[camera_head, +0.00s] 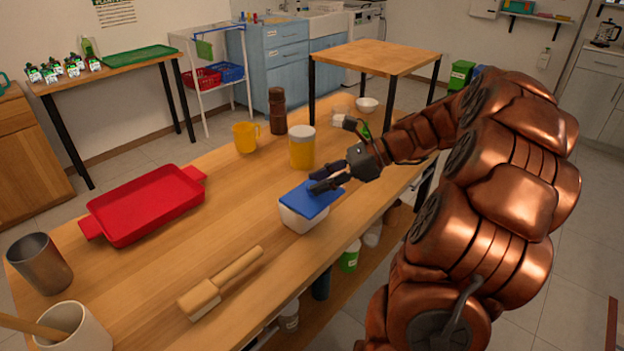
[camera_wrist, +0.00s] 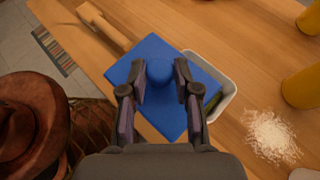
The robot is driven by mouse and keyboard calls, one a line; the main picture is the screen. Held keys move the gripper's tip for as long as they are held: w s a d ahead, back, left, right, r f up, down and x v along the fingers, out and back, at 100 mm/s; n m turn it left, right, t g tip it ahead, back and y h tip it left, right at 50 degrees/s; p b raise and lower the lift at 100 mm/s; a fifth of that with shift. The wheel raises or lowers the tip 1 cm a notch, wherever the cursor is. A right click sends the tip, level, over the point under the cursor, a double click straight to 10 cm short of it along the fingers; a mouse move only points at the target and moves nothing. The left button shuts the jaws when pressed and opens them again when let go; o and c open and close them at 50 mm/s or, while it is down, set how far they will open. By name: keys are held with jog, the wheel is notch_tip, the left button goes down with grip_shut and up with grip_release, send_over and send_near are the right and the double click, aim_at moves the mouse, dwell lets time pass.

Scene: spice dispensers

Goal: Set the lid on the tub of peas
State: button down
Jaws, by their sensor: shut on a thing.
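My gripper (camera_head: 330,180) is shut on the knob of a blue square lid (camera_head: 312,199). In the wrist view the two fingers (camera_wrist: 159,85) stand on either side of the round blue knob (camera_wrist: 159,72), and the lid (camera_wrist: 147,50) spreads out beneath them. The white tub (camera_head: 298,222) is on the table under the lid. In the wrist view the tub's rim (camera_wrist: 232,90) shows past the lid's right side, so the lid is off-centre and turned relative to it. A sliver of dark green shows inside the tub. Whether the lid touches the rim I cannot tell.
A wooden brush (camera_head: 222,283) lies left of the tub on the table. A yellow jar with a white lid (camera_head: 302,148) stands behind it. A red tray (camera_head: 146,207) is at the left. A white grainy patch (camera_wrist: 272,134) lies near the tub.

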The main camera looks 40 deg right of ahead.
aim_at(312, 181)
jog(key=w, duration=0.2)
jog(key=w+d, duration=0.1)
jog(key=w, duration=0.2)
jog(key=shift+w+d+f, duration=0.25)
jog(key=shift+w+d, duration=0.05)
jog(key=shift+w, duration=0.05)
jog(key=shift+w+f, duration=0.15)
jog(key=shift+f, duration=1.6)
jog(key=shift+f, duration=0.3)
jog(key=c, duration=0.8)
grip_release()
jog(key=shift+c, duration=0.2)
jog(key=shift+d+r, duration=0.1)
jog(key=shift+r, duration=0.2)
jog(key=v, duration=1.2)
